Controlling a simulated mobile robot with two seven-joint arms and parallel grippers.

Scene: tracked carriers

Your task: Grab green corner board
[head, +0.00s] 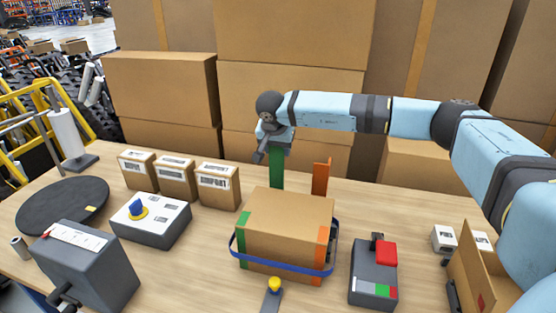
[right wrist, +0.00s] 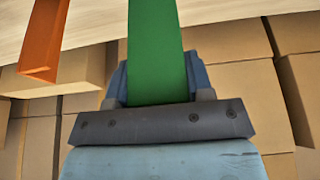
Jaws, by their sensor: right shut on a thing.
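The green corner board (head: 276,168) stands upright on the table behind the cardboard box. My right gripper (head: 273,147) is shut on its upper end. In the right wrist view the green board (right wrist: 155,45) runs between the fingers of my right gripper (right wrist: 158,85). Whether its lower end touches the table is hidden behind the box. An orange corner board (head: 321,177) stands upright just to the right, apart from the gripper; it also shows in the right wrist view (right wrist: 46,40). My left gripper is not in view.
The cardboard box (head: 286,222) has green and orange corner pieces and a blue strap (head: 280,267) around it. Several small labelled boxes (head: 176,177) stand to the left. A control box (head: 151,220) and a grey red-button device (head: 374,272) flank it. Large cartons (head: 290,40) stand behind the table.

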